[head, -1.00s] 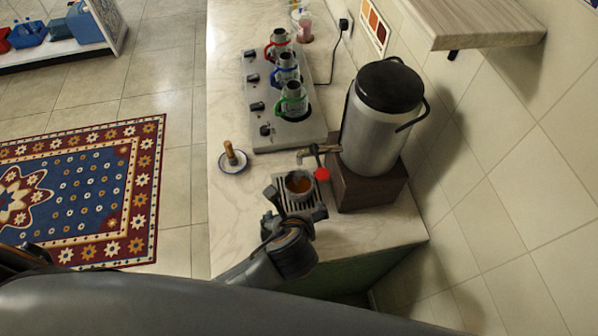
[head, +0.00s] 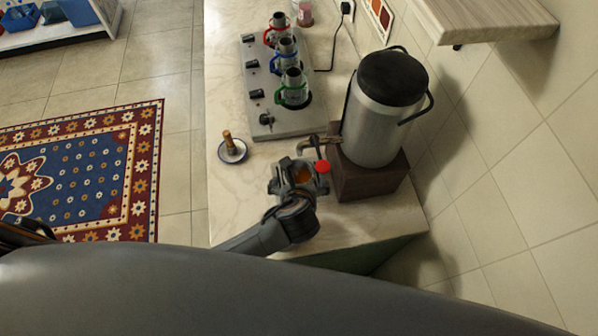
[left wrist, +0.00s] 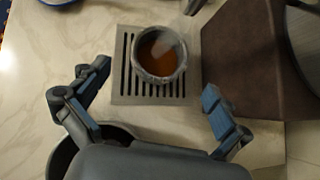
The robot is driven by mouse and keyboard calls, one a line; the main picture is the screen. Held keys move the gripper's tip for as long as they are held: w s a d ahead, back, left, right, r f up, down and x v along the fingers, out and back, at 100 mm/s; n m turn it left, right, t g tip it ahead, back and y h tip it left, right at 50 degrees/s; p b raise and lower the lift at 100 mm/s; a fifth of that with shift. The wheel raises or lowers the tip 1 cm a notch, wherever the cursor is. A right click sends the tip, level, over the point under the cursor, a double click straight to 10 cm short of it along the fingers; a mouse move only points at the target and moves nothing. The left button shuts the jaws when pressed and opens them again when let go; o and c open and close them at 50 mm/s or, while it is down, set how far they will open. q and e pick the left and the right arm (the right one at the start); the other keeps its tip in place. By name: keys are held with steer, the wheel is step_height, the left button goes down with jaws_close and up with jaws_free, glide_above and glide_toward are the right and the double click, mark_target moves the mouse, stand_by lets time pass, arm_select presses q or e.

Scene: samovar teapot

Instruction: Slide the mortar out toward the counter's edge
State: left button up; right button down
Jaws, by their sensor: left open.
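The mortar, a round grey cup (head: 301,175) with orange-brown liquid in it, stands upright below the samovar's tap. In the left wrist view the mortar (left wrist: 160,54) sits on a slotted metal drip tray (left wrist: 119,90). My left gripper (head: 298,166) is open and empty. In the left wrist view the fingers of my left gripper (left wrist: 154,90) are spread wide, one to each side and short of the mortar, with no contact visible. In the head view the gripper hides most of the tray. My right gripper is not in view.
The samovar (head: 372,125) stands on a brown block (head: 365,180) right of the mortar; its red-handled tap (head: 322,165) is close to my gripper. A saucer (head: 240,154) holds a small wooden-handled thing. A burner plate (head: 262,110) carries several pots.

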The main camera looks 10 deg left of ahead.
mark_target(299, 169)
arm_select(q)
steer(key=x, duration=0.8)
steer(key=shift+p, duration=0.4)
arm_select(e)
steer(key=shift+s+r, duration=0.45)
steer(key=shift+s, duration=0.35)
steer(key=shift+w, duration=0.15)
